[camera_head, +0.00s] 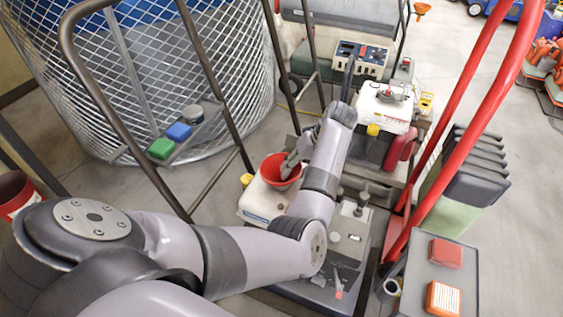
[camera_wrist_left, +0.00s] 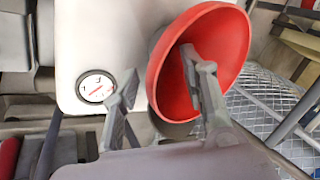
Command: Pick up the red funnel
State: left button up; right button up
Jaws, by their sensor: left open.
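The red funnel (camera_head: 277,172) is a wide-mouthed bowl shape, over the white machine left of my arm in the head view. In the left wrist view the red funnel (camera_wrist_left: 225,40) is large, mouth facing right, its lower part hidden. My left gripper (camera_head: 292,160) is at the funnel. In the left wrist view my left gripper (camera_wrist_left: 158,82) is open, with one finger in front of the funnel's mouth and the other left of its outer wall. I cannot tell whether either finger touches it. My right gripper is not in view.
The white machine (camera_head: 257,200) has a round dial (camera_wrist_left: 96,88) close to the left finger. A red handle frame (camera_head: 475,100) and a grey tray (camera_head: 415,285) are at the right. A wire mesh cage (camera_head: 130,75) stands at the left. Open floor lies at the upper right.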

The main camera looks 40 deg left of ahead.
pick_arm(q)
jog(key=shift+c, duration=0.2)
grip_shut()
dwell(0.3)
